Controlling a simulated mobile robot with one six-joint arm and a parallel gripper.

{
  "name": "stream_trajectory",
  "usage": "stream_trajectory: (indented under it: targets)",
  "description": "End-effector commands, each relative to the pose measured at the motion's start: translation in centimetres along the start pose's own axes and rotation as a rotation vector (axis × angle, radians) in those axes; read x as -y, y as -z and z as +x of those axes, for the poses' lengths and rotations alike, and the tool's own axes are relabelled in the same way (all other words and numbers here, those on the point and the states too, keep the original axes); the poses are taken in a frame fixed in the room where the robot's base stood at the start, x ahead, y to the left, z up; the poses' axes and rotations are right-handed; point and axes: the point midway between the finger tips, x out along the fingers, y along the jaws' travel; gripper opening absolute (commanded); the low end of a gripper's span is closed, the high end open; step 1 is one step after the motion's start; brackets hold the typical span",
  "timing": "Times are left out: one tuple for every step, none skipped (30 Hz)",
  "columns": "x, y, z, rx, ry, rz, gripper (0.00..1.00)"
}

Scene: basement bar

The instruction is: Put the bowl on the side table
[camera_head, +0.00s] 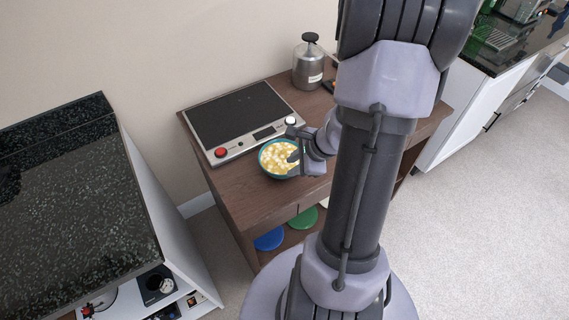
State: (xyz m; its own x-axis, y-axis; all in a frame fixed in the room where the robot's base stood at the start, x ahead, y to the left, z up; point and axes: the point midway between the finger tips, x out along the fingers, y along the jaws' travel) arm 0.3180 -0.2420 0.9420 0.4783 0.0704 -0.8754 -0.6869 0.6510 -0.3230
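A teal-rimmed bowl (265,167) filled with pale yellow and white pieces sits at the front of a brown wooden table (235,197). My gripper (293,160) is at the bowl's right side, with its fingers by the rim. My wrist and arm cover the right of the bowl and much of the table. I cannot tell whether the fingers are apart or closed on the rim.
A flat device with a black top and a red knob (240,117) lies behind the bowl. A black speckled counter (75,205) is at the left, another counter at the right. Carpet lies clear at right.

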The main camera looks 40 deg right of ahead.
Motion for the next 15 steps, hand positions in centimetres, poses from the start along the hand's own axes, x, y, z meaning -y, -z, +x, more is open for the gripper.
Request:
stream_trajectory:
  targets:
    - [0.2,-0.1,-1.3,0.000,0.002,0.002,0.24]
    - [0.2,-0.1,-1.7,0.000,0.002,0.002,0.24]
    - [0.1,-0.1,-2.1,0.000,0.001,0.001,0.24]
    - [0.1,-0.1,-2.3,0.000,0.001,0.001,0.24]
    - [0.0,0.0,-2.5,0.000,0.000,0.001,0.24]
    - [0.0,0.0,-2.6,0.000,-0.001,0.002,0.24]
    - [0.0,0.0,-2.6,0.000,-0.001,0.001,0.24]
    - [-0.1,0.0,-2.6,0.001,-0.001,0.001,0.24]
    - [0.0,-0.2,-2.6,0.002,-0.001,-0.007,0.24]
    - [0.1,-0.7,-2.8,0.006,0.000,-0.028,0.24]
    - [0.3,-1.8,-3.1,0.014,0.001,-0.069,0.24]
    - [0.7,-4.1,-3.8,0.032,0.001,-0.160,0.24]
    - [0.8,-6.5,-4.7,0.049,0.001,-0.256,0.24]
    - [0.7,-9.3,-5.8,0.071,-0.001,-0.375,0.24]
    - [-0.2,-13.6,-7.5,0.102,-0.006,-0.560,0.24]
